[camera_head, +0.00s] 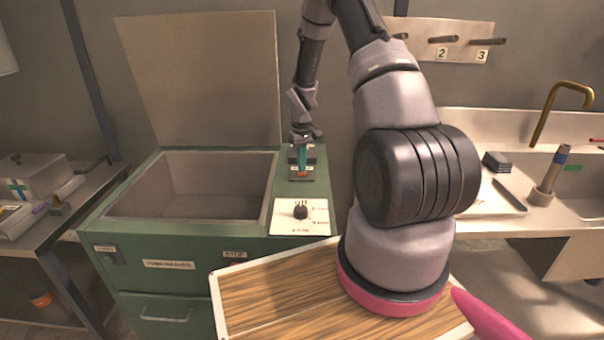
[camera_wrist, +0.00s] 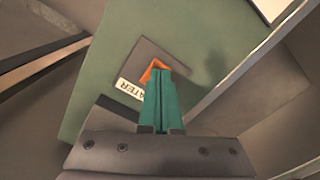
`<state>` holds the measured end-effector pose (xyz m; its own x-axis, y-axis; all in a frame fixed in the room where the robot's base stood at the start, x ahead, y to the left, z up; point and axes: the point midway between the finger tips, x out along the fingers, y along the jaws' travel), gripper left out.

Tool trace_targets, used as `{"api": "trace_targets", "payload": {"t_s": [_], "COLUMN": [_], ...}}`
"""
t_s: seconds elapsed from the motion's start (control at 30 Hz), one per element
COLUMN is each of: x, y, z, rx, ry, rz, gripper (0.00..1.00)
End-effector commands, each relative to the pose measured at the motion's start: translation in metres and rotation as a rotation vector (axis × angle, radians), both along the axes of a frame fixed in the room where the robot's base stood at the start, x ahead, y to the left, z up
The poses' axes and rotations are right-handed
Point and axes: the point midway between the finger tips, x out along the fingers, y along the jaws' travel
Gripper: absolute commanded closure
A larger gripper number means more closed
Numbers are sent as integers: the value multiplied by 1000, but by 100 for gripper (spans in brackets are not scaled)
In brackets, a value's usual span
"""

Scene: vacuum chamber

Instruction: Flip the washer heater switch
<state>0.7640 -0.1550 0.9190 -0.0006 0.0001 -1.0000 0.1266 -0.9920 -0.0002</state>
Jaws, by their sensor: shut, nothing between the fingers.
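The washer is a green cabinet (camera_head: 140,250) with an open basin. The heater switch is a small orange rocker on a grey plate, on the washer's right top strip; its orange part shows in the wrist view (camera_wrist: 149,73). A white label (camera_wrist: 130,90) reading "ATER", partly cut off, lies beside it. My gripper (camera_head: 302,172) points down over this plate with its teal fingers shut and empty. In the wrist view the fingertips (camera_wrist: 160,70) are right at the orange rocker and cover part of it. I cannot tell whether they touch, or which way the rocker is set.
A black knob (camera_head: 301,211) on a white dial plate sits in front of the switch. The raised lid (camera_head: 205,80) stands behind the basin. A side table (camera_head: 85,185) is on the left. A sink counter with a tray (camera_head: 500,205) and a brass tap (camera_head: 548,110) is right.

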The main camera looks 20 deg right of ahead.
Motion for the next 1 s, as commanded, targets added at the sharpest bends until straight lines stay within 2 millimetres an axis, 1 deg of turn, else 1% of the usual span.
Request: {"api": "trace_targets", "payload": {"t_s": [1.0], "x": [0], "y": [0], "z": [-15], "rx": [0], "ry": [0], "rz": [0], "gripper": [100]}}
